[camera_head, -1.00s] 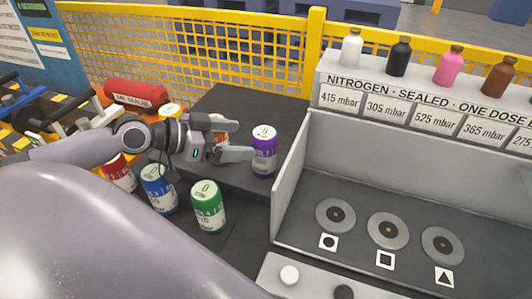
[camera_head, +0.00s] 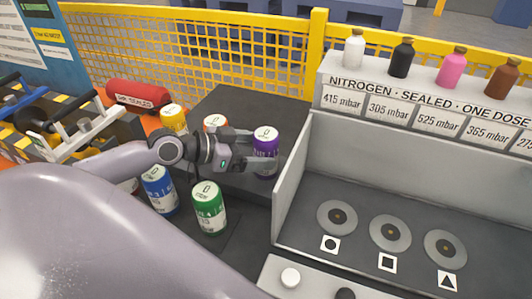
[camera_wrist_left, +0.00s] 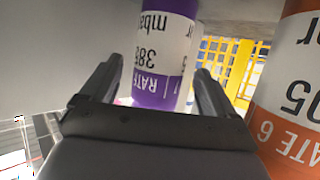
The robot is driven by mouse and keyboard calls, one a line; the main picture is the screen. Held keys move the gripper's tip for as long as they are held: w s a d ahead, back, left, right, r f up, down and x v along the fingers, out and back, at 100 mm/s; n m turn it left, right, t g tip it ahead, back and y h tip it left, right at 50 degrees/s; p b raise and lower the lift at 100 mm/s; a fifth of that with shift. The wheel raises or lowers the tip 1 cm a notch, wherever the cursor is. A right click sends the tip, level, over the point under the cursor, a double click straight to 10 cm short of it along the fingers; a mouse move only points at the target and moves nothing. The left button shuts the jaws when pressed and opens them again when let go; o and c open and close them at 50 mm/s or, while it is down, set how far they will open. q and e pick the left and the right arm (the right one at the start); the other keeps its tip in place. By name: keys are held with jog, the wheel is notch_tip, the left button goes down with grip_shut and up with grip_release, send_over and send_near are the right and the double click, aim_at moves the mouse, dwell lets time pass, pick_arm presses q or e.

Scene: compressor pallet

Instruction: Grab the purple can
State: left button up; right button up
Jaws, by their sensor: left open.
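The purple can (camera_head: 265,141) stands upright on the dark raised surface, left of the grey tray wall. My left gripper (camera_head: 262,150) is open, with its fingers reaching to either side of the can in the head view. In the left wrist view the purple can (camera_wrist_left: 163,55), with a white label, sits between the two spread fingers (camera_wrist_left: 160,95). I cannot tell whether either finger touches it. Part of the can is hidden behind the near finger in the head view. My right gripper is not in view.
An orange can (camera_head: 214,123) stands close behind the gripper, and large at right in the wrist view (camera_wrist_left: 290,100). Yellow (camera_head: 173,118), blue (camera_head: 159,189) and green (camera_head: 208,207) cans stand nearby. The grey tray wall (camera_head: 293,165) is just right of the purple can.

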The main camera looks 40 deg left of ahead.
pick_arm(q)
jog(key=shift+x, duration=1.5)
jog(key=shift+r, duration=0.1)
jog(key=c, duration=1.3)
